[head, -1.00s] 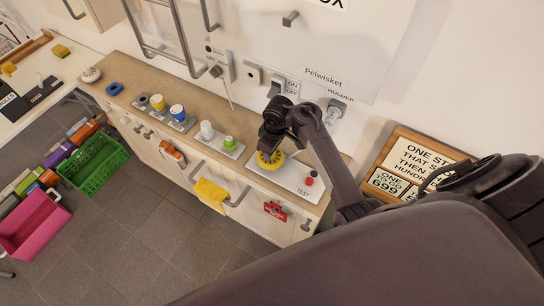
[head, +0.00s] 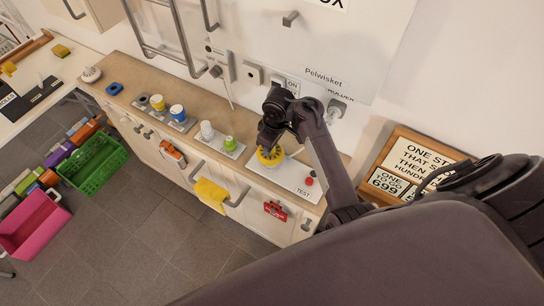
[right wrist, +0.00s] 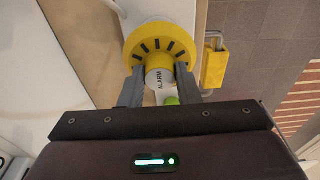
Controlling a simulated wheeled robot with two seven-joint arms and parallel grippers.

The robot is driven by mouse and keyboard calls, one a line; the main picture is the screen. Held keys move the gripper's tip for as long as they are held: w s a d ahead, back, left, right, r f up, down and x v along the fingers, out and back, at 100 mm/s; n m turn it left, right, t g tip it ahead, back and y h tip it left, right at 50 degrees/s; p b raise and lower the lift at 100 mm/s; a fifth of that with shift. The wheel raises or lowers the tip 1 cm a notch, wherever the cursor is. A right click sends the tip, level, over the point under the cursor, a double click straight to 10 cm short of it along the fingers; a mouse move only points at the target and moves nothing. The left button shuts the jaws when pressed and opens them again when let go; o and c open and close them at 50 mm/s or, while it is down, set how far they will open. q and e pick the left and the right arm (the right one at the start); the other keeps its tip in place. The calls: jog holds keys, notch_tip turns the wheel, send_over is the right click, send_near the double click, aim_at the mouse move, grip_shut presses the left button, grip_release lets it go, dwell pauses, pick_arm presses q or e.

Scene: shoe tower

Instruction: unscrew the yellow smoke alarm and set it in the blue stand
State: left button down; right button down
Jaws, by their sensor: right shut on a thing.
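The yellow smoke alarm (head: 271,155), a round slotted disc, is over the left part of a white plate (head: 290,175) marked TEST on the counter. My right gripper (right wrist: 160,78) is shut on the alarm, with a finger on each side of its pale hub lettered ALARM; the yellow disc also shows in the right wrist view (right wrist: 160,43). I cannot tell for sure whether the alarm is clear of the plate. A small blue block with a dark hollow (head: 114,88), seemingly the blue stand, sits on the counter's far left. My left gripper is out of view.
Between the alarm and the blue block stand a green-topped item (head: 230,143), a white one (head: 207,130), and blue and yellow capped ones (head: 177,112). A white dome (head: 91,74) lies at the left end. A yellow towel (head: 212,194) hangs in front.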

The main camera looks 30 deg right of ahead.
jog(key=shift+f+b, duration=0.75)
jog(key=shift+f, duration=1)
jog(key=shift+s+f, duration=0.1)
dwell(0.5)
jog(key=c, duration=1)
grip_release()
jog(key=shift+r+p, duration=0.85)
jog(key=shift+r, duration=3)
jog(key=shift+s+d+r, duration=0.1)
jog(key=shift+d+r, duration=0.05)
jog(key=shift+r, duration=0.55)
